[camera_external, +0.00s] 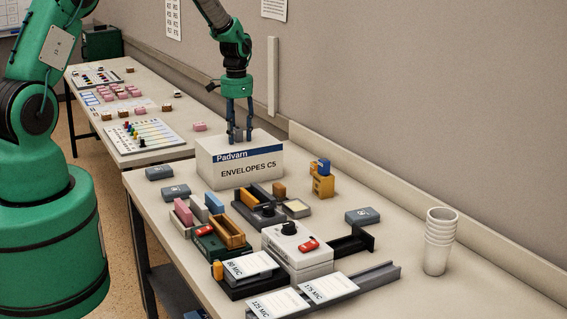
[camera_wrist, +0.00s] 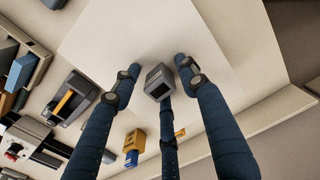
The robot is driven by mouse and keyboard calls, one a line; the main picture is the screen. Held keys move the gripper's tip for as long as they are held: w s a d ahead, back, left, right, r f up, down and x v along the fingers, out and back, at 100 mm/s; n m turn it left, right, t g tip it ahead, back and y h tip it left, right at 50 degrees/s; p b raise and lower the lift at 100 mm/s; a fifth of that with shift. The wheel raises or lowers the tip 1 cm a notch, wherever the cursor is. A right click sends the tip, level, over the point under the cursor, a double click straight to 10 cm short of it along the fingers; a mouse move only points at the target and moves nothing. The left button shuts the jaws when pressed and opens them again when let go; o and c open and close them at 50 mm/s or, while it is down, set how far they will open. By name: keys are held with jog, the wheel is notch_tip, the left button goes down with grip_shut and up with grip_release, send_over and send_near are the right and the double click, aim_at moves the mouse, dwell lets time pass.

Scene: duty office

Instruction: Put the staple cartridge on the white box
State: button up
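The white box (camera_external: 240,165), labelled "Padvarn ENVELOPES C5", stands on the near table by the wall. Its pale top (camera_wrist: 110,40) fills much of the wrist view. My gripper (camera_external: 240,138) points straight down at the top of this box. In the wrist view its three dark blue fingers (camera_wrist: 160,76) are spread around a small dark grey block, seemingly the staple cartridge (camera_wrist: 158,80). The block appears to rest on the box top. Gaps show beside the left and right fingers; the third finger overlaps it in view, so contact there is unclear. In the external view the fingers hide the block.
Similar grey-blue blocks lie left of the box (camera_external: 160,172) (camera_external: 176,192) and near the wall (camera_external: 362,216). A yellow-and-blue item (camera_external: 321,179), a white device (camera_external: 297,247), trays and stacked cups (camera_external: 439,240) crowd the front. The wall is close behind the box.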

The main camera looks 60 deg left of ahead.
aim_at(238, 128)
notch_tip(238, 128, up, 12)
jog(key=shift+r+b, duration=0.15)
jog(key=shift+b, duration=0.25)
dwell(0.6)
dwell(0.7)
jog(key=s+d+r+t, duration=0.1)
jog(key=s+d+r, duration=0.4)
jog(key=d+r, duration=0.65)
jog(key=s+d+r+t, duration=0.1)
jog(key=s+d+r, duration=0.4)
jog(key=d+r, duration=0.6)
jog(key=s+d+r+t, duration=0.1)
jog(key=s+d+r, duration=0.1)
jog(key=s+d, duration=0.3)
jog(key=s+d+r+t, duration=0.1)
jog(key=s+d, duration=0.4)
jog(key=s, duration=0.8)
jog(key=s+d+r+t, duration=0.1)
jog(key=s+d+r, duration=0.2)
jog(key=s, duration=0.6)
jog(key=shift+s+d+r+t, duration=0.15)
jog(key=shift+s+d+t, duration=0.15)
jog(key=shift+d, duration=0.95)
